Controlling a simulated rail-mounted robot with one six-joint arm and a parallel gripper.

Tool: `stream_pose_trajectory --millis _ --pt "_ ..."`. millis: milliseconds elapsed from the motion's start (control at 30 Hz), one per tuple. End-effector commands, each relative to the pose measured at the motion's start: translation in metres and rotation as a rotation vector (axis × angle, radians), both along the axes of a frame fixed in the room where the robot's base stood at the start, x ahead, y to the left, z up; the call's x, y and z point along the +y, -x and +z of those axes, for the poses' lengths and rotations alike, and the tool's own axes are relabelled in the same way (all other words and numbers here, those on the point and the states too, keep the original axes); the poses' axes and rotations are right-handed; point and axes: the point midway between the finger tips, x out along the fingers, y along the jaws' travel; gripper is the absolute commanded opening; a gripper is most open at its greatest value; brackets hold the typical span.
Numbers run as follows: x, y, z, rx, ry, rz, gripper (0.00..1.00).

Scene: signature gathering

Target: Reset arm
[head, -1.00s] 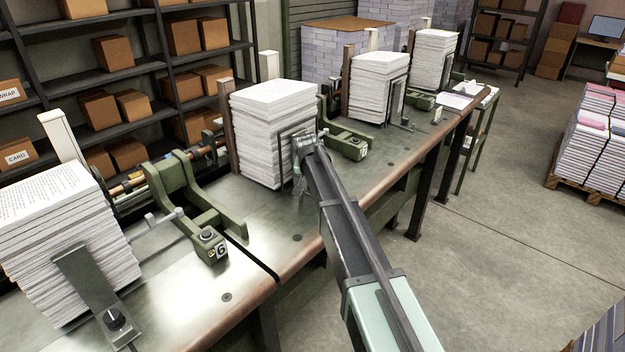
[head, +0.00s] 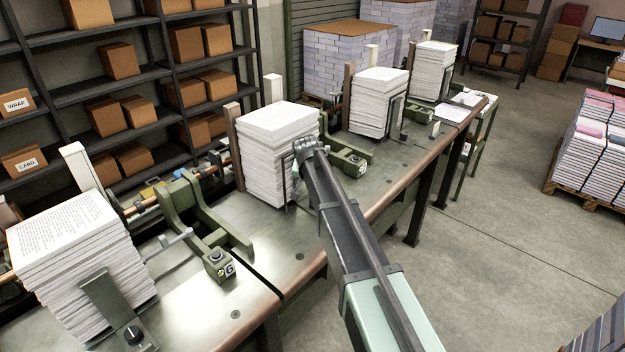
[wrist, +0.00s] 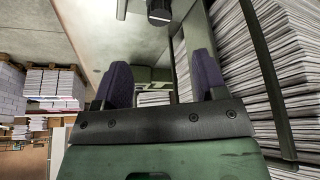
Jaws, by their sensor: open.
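My arm (head: 345,225) reaches from the bottom right over the bench edge, and its end is by the front right side of the middle paper stack (head: 265,165). My gripper (wrist: 162,80) shows in the wrist view as two purple-padded fingers set wide apart. It is open, with nothing between the fingers. Paper stacks (wrist: 238,60) stand close on the right in that view, behind a dark green upright bar (wrist: 265,75). In the head view the fingers are mostly hidden behind the wrist.
The metal bench (head: 220,295) carries further paper stacks at the near left (head: 75,265) and farther back (head: 378,105). Green clamp fixtures (head: 205,225) stand between them. Shelves (head: 130,70) line the back. Open floor (head: 480,250) lies right of the bench, with a bundled pallet (head: 590,150) beyond.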

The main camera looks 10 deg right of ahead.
Motion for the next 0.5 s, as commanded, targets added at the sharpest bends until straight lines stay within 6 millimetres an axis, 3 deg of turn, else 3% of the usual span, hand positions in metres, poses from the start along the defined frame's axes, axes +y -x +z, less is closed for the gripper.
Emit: stream_pose_trajectory --millis 200,267,367,500 --pt "0.0 0.0 -0.002 0.005 0.005 0.013 0.65" --pt "0.001 0.01 -0.005 0.047 0.019 0.068 0.65" --pt "0.001 0.077 -0.012 0.148 0.021 0.174 0.65" --pt "-0.005 0.206 -0.03 0.291 -0.01 0.323 0.65"
